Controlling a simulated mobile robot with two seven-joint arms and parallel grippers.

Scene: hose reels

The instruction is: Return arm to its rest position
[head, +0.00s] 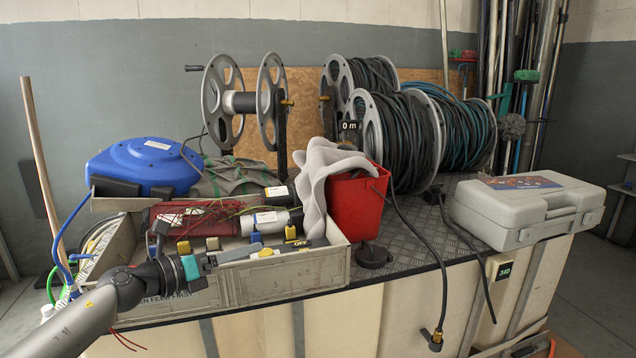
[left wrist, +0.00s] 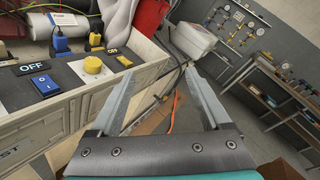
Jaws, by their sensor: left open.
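My left arm comes in from the lower left in the head view. Its gripper (head: 240,257) is in front of the grey crate (head: 290,283), near the crate's front wall. In the left wrist view the two fingers of the left gripper (left wrist: 165,92) stand apart with nothing between them. The crate (left wrist: 80,112) is to the left of the fingers there, with a blue switch (left wrist: 43,84) and a yellow knob (left wrist: 93,66) inside it. My right gripper is not in view.
A red bucket (head: 358,208) with a grey cloth (head: 322,172) stands right of the crate. Hose reels (head: 400,140) stand behind. A grey case (head: 525,211) is at the bench's right end. A black hose (head: 432,260) hangs over the front edge. Floor room shows at right.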

